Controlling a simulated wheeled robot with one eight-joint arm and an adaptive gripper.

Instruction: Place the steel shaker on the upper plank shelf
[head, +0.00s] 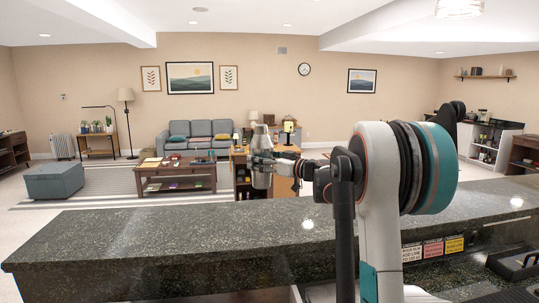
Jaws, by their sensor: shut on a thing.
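The steel shaker (262,181) is upright in my gripper (264,160), in the middle of the head view. Its tapered top shows above the fingers and its silvery body below them. My gripper is shut around its middle, and the fingers hide part of it. A wooden plank shelf (485,77) with a few small items hangs high on the far right wall. I cannot tell whether it has a lower plank.
The long dark speckled counter (150,240) crosses the front and its left part is clear. A black tray (515,264) lies at the lower right. Behind are a coffee table (176,179), a grey sofa (197,138) and a white shelf unit (488,148) at right.

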